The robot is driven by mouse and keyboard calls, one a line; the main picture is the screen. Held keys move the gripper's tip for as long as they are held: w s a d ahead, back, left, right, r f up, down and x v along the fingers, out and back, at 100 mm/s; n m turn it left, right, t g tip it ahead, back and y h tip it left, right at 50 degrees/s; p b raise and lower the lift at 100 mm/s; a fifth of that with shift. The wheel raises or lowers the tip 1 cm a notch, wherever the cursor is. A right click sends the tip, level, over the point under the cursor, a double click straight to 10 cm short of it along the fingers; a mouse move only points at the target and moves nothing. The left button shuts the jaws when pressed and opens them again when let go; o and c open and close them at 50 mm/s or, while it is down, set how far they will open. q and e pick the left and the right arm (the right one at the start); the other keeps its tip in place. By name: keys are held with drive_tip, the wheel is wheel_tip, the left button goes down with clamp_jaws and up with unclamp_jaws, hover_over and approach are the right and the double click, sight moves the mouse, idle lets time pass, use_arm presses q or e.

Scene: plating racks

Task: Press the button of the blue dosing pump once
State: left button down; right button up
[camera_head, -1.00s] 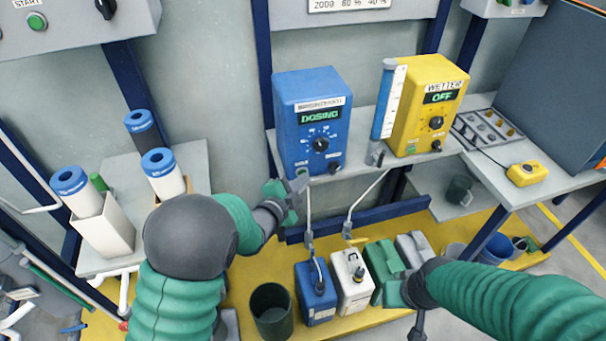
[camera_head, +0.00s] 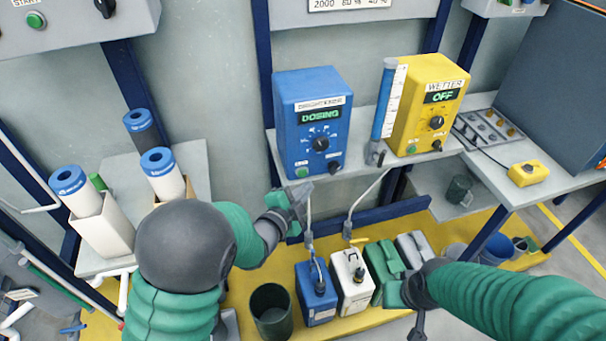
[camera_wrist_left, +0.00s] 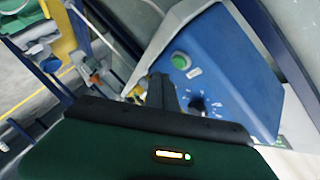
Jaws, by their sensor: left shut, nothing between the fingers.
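The blue dosing pump (camera_head: 322,108) stands on the grey shelf, its display lit with "DOSING". A round green button (camera_head: 302,172) sits at the lower left of its front, beside a black knob. In the left wrist view the same green button (camera_wrist_left: 181,61) shows clear and uncovered, near the fingers. My left gripper (camera_head: 304,190) is shut and empty, just below and in front of the button, apart from it in the head view. My right gripper (camera_head: 407,302) is low at the right, by the green canister; its jaws are hard to make out.
A yellow wetter pump (camera_head: 428,105) reading "OFF" and a clear-blue cylinder (camera_head: 386,110) stand right of the blue pump. Hoses run down to the blue canister (camera_head: 316,290) and white canister (camera_head: 351,280). A dark green bin (camera_head: 271,311) stands on the yellow floor.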

use_arm(q)
drive_tip(key=s, duration=0.1)
drive_tip(key=s+d, duration=0.1)
drive_tip(key=s, duration=0.1)
drive_tip(key=shift+s, duration=0.3)
idle(0.6)
drive_tip(key=s+a+f+n+g+y, duration=0.35)
drive_tip(key=a+n, duration=0.35)
drive_tip(key=a, duration=0.3)
drive_tip(key=s+a+f+n+g+y, duration=0.25)
drive_tip(key=s+a+n, duration=0.2)
drive_tip(key=s, duration=0.35)
drive_tip(key=s+a+f+n+g+y, duration=0.1)
drive_tip(key=s+a+n+g, duration=0.35)
drive_tip(key=s, duration=0.35)
drive_tip(key=w+p+v, duration=0.1)
drive_tip(key=p+v, duration=1.5)
drive_tip(key=shift+w+a+r+n+g, duration=0.3)
drive_tip(key=shift+w+r+n+g, duration=0.05)
drive_tip(key=shift+r+n, duration=0.05)
